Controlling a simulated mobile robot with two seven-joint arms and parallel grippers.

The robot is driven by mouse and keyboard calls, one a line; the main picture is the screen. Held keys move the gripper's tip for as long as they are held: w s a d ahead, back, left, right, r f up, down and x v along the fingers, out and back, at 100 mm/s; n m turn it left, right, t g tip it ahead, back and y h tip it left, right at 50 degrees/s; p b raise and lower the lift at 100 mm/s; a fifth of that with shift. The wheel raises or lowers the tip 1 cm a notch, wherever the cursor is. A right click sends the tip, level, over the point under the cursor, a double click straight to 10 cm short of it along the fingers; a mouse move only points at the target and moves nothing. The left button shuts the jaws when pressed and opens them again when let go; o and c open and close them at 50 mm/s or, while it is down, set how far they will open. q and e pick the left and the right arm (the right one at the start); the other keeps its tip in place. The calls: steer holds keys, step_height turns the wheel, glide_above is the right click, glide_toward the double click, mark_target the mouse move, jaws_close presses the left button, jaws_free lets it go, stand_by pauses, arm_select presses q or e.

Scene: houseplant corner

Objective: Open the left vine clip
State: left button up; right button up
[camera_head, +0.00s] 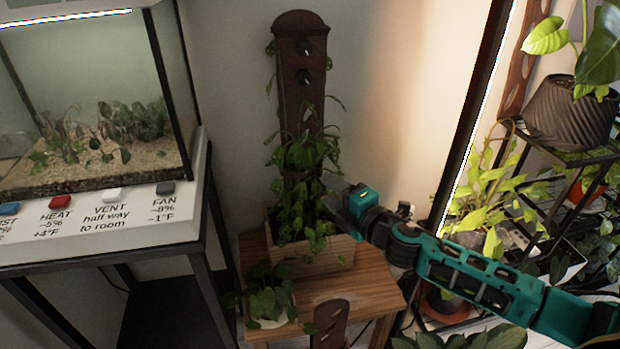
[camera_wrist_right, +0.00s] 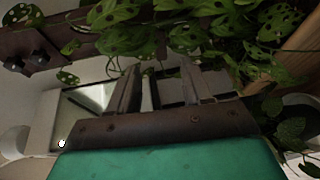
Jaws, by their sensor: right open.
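A dark wooden plant board (camera_head: 299,110) stands upright in a wooden planter (camera_head: 318,254), with a leafy vine (camera_head: 308,150) hanging down it. Two small black fittings, an upper one (camera_head: 305,47) and a lower one (camera_head: 304,76), sit near its top; they may be vine clips, but I cannot tell which is the left one or whether they are open. They also show at the left of the right wrist view (camera_wrist_right: 40,57). My right gripper (camera_head: 329,191) is open and empty, right of the board and below the fittings, close to the vine. My left gripper is out of view.
A glass terrarium (camera_head: 90,100) on a stand with labelled buttons is at the left. A small potted plant (camera_head: 268,300) stands on the wooden stool (camera_head: 362,285) below. A plant shelf with a dark ribbed pot (camera_head: 570,112) is at the right. The wall above my right gripper is clear.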

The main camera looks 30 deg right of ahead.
steer(key=w+a+f+b, duration=0.1)
steer(key=w, duration=0.7)
steer(key=shift+w, duration=0.3)
steer(key=shift+a, duration=0.1)
steer(key=shift+c, duration=0.5)
jaws_close()
